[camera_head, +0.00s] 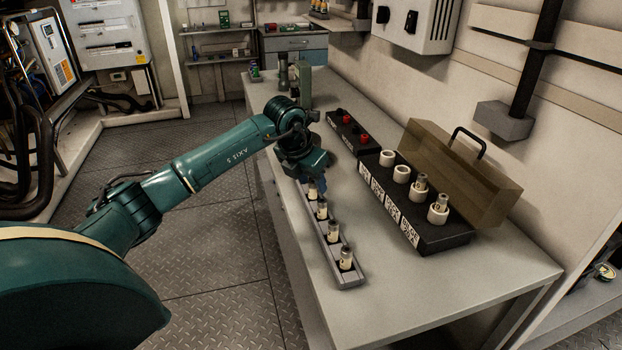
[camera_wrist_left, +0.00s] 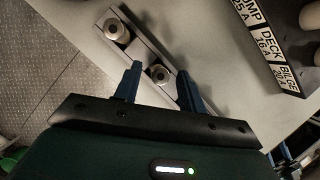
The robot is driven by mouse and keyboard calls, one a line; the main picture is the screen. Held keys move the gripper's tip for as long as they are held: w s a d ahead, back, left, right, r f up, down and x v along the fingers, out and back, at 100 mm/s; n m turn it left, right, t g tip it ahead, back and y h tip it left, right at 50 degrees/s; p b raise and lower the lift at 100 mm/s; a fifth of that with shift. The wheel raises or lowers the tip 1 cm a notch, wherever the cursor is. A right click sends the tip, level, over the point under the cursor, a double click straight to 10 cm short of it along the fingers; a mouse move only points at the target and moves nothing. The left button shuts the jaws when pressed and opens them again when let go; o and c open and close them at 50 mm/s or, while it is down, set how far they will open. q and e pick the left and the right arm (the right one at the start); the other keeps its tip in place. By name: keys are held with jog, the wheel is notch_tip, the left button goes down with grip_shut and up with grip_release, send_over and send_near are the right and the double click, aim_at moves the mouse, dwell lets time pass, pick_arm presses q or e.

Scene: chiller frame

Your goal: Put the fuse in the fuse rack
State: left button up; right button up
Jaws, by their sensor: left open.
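A narrow grey strip (camera_head: 352,281) stands along the table's left edge and holds several upright fuses, such as the front one (camera_head: 346,258). A black fuse box (camera_head: 446,243) with white round sockets and labels stands to its right; two sockets hold fuses, and the other two (camera_head: 387,158) look empty. My left gripper (camera_head: 312,176) is over the far end of the strip. In the left wrist view its blue fingers (camera_wrist_left: 159,72) are open on either side of one fuse (camera_wrist_left: 158,74), with another fuse (camera_wrist_left: 117,30) beyond. Contact cannot be told. My right gripper is not in view.
A brown translucent cover with a black handle (camera_head: 463,172) stands behind the fuse box. A black box with red knobs (camera_head: 352,132) is farther back. The table's front (camera_head: 440,300) is clear. A wall with a grey cabinet bounds the right.

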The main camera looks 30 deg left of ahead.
pick_arm(q)
jog(key=shift+r, duration=0.4)
jog(key=v, duration=1.1)
jog(key=shift+s+r, duration=0.2)
jog(key=shift+s, duration=0.05)
